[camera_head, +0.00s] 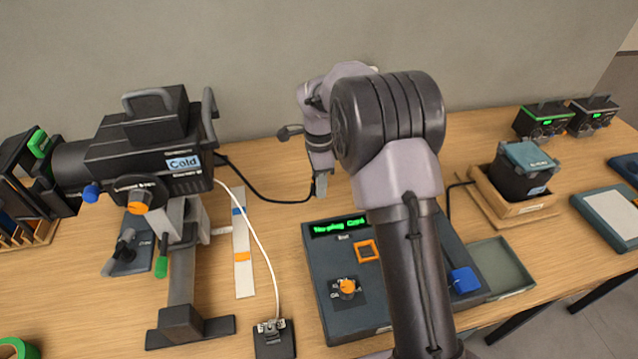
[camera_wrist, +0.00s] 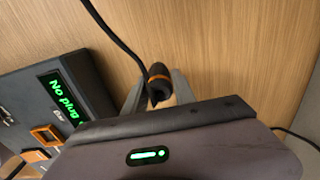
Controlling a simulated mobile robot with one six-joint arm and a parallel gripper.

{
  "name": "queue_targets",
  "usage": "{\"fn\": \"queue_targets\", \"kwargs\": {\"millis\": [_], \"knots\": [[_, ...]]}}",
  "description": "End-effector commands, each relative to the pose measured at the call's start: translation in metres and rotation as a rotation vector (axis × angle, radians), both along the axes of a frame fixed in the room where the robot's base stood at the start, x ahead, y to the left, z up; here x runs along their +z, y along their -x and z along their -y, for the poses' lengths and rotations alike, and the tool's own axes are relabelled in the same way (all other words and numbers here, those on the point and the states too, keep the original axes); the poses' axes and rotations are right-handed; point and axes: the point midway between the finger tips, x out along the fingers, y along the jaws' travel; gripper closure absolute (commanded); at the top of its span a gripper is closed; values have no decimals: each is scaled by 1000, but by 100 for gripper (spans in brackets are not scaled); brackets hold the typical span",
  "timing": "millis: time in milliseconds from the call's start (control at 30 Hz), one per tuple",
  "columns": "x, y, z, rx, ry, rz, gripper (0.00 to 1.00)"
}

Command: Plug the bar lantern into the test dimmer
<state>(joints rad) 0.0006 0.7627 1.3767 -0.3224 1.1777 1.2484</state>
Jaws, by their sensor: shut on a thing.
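The black lantern (camera_head: 125,155), with a small screen reading "Cold", stands on the table at left. A black cable (camera_head: 260,194) runs from its rear to my gripper (camera_head: 320,186). In the wrist view my gripper (camera_wrist: 157,98) is shut on a black plug (camera_wrist: 157,72) with an orange band, the black cable (camera_wrist: 112,34) leading from it. The test dimmer (camera_head: 325,268) is a dark box with a green display, an orange-framed square and an orange knob. It also shows in the wrist view (camera_wrist: 32,100), its display reading "No plug". The plug is beyond the dimmer's rear left, apart from it. My arm hides part of the dimmer.
A white cable (camera_head: 262,255) runs from the lantern to a small black box (camera_head: 274,342) at the front. A green-grey tray (camera_head: 503,268) lies right of the dimmer. A wooden tray (camera_head: 480,198) holds a dark box. Two small units (camera_head: 541,121) stand at back right.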

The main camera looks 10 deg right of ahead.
Motion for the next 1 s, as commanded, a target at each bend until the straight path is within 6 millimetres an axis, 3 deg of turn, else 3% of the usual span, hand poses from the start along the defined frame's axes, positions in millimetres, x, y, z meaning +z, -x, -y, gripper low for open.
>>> {"fn": "queue_targets", "kwargs": {"millis": [33, 133, 433, 467, 533, 567, 900, 1000], "knots": [[-15, 0, 0, 0, 0, -1, 100], [-29, 0, 0, -1, 0, 0, 100], [-33, 0, 0, 0, 0, 1, 100], [-33, 0, 0, 0, 0, 1, 62], [-33, 0, 0, 0, 0, 1, 48], [-33, 0, 0, 0, 0, 1, 46], [-40, 0, 0, 1, 0, 1, 46], [-10, -1, 0, 0, 0, 3, 46]]}}
